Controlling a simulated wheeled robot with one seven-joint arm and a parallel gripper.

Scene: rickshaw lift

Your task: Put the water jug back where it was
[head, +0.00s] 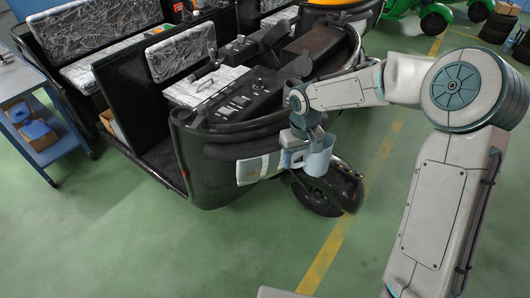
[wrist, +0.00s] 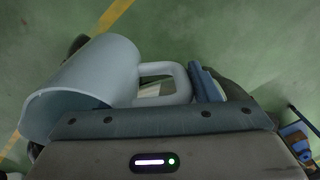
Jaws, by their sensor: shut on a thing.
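A light blue water jug (head: 319,156) hangs in the air in front of the black rickshaw's nose, above its front wheel. My gripper (head: 291,156) is beside the jug, on its left in the head view, and is shut on its handle. In the wrist view the jug (wrist: 95,82) lies on the left, with its open mouth at lower left and its handle (wrist: 167,70) reaching right to a blue finger (wrist: 206,84). The grip itself is partly hidden by the gripper body. The jug's inside is mostly hidden.
The black rickshaw (head: 225,138) stands close behind the jug, with wrapped seats and a dashboard top. A blue cart (head: 52,150) with boxes is at the left. Green floor (head: 170,255) with a yellow line (head: 335,243) is free in front. Green vehicles (head: 435,18) and tyres stand at the back right.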

